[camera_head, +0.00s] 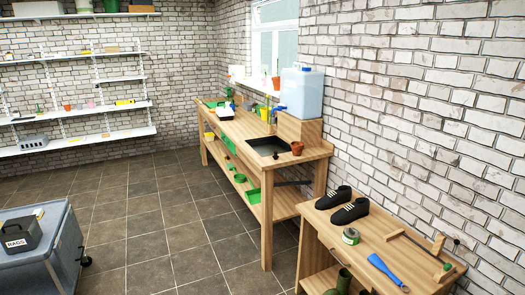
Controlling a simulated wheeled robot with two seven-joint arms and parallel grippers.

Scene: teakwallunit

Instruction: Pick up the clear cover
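I cannot make out a clear cover for certain anywhere in this view. A long wooden potting bench (268,207) stands along the right wall, with green items on it too small to identify. A pale translucent blue container (302,94) stands upright on its raised back part, by the window. A dark tray or basin (268,146) is set in the bench top. Neither of my grippers is in view.
A lower wooden bench (326,222) at the right holds black shoes (349,211), a green tin (350,236) and a blue-handled tool (386,270). A grey lidded bin (45,262) with a black case (18,236) stands front left. Wall shelves (85,139) are behind. Tiled floor (165,229) between is clear.

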